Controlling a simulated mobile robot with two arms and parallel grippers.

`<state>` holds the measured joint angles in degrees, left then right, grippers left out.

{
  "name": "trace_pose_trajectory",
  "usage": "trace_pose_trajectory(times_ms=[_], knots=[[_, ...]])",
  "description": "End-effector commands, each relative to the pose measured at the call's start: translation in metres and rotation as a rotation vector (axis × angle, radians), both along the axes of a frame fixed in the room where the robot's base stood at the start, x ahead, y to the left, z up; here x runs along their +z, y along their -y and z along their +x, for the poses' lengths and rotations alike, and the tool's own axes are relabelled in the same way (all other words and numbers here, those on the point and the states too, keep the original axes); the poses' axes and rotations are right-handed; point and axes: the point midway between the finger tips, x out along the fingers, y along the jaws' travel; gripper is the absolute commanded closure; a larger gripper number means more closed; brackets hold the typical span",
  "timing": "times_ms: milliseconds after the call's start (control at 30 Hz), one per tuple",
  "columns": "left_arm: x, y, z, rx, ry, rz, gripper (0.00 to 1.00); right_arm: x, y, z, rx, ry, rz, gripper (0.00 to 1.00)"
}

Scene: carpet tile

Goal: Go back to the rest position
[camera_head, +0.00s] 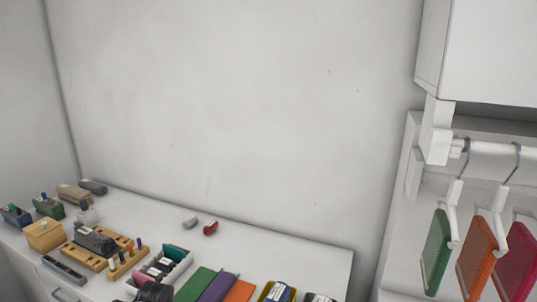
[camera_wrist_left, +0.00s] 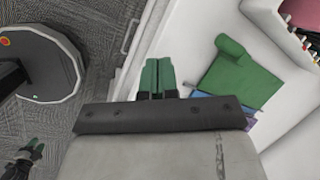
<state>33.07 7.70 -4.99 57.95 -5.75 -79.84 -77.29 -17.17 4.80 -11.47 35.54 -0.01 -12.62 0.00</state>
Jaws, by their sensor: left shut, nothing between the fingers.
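My left gripper (camera_wrist_left: 158,77) shows in the left wrist view with its two green fingertips together. It is shut and empty, near the edge of the white table top. A green carpet tile (camera_wrist_left: 240,72) with a rolled end lies to the right of the fingertips, apart from them. In the left wrist view, a small dark gripper with green tips (camera_wrist_left: 35,146) at the lower left looks like my right one; its opening is too small to tell. In the head view a green tile (camera_head: 195,285), a purple tile (camera_head: 219,287) and an orange tile (camera_head: 240,292) lie at the table's front.
The white table (camera_head: 285,252) holds wooden holders, a tray of small items (camera_head: 165,266) and a red object (camera_head: 210,228). At the right, green, orange and pink samples hang from a white rail (camera_head: 495,150). Grey carpeted floor (camera_wrist_left: 95,30) lies beside the table.

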Motion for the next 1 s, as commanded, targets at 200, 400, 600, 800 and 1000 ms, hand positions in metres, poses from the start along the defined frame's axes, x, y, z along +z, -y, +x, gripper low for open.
trace_pose_trajectory(times_ms=[200, 400, 600, 800, 1000], knots=[[-0.026, 0.031, -0.085, 0.268, 0.101, -0.107, 1.00, 0.000, 0.000, 0.000, 0.000, 0.000, 0.000, 0.58], [-0.021, 0.059, -0.171, 0.526, 0.176, -0.231, 1.00, 0.000, -0.001, 0.000, -0.001, 0.000, 0.001, 0.58], [0.004, 0.081, -0.249, 0.764, 0.220, -0.356, 1.00, 0.000, -0.004, 0.000, -0.003, 0.000, 0.005, 0.58], [0.029, 0.092, -0.295, 0.915, 0.237, -0.433, 1.00, 0.000, -0.006, 0.000, -0.003, -0.001, 0.007, 0.58], [0.051, 0.099, -0.328, 1.029, 0.242, -0.490, 1.00, 0.000, -0.006, 0.000, -0.002, -0.001, 0.007, 0.58]])
